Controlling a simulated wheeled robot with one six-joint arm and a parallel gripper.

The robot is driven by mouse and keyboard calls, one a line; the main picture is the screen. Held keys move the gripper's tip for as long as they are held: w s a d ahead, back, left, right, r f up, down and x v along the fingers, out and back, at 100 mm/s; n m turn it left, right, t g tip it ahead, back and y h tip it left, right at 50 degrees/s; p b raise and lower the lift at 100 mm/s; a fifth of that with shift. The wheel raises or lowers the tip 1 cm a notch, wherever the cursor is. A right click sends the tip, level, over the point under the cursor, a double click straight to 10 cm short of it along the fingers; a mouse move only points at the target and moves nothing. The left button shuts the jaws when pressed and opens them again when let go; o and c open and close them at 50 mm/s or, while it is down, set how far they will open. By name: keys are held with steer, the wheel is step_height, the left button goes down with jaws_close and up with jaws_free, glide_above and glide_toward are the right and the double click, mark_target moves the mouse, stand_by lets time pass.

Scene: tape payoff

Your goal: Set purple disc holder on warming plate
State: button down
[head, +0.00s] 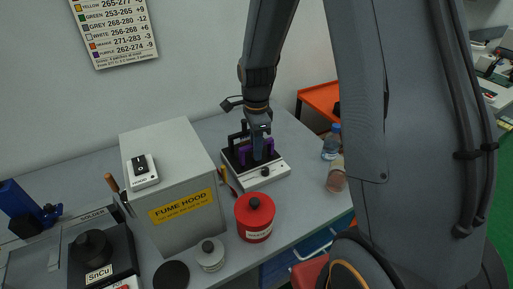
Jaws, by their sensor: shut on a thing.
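The purple disc holder (243,157) is at the black top of a small white-based unit on the bench, which looks like the warming plate (279,167). My gripper (258,154) reaches down from above and is shut on the holder, covering its middle. Purple shows on both sides of the fingers. The holder looks upright. Whether its underside touches the plate is hidden at this angle. A black knob sits on the plate's white front.
The grey fume hood (175,170) stands close on the left. A red canister (255,217) and a grey-white jar (210,254) stand in front.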

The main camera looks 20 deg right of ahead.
steer(key=shift+a+f, duration=0.1)
steer(key=shift+f, duration=0.25)
stand_by(0.7)
steer(key=c, duration=1)
jaws_free()
steer(key=shift+r, duration=0.1)
steer(key=shift+r+p, duration=2.7)
steer(key=shift+r, duration=0.75)
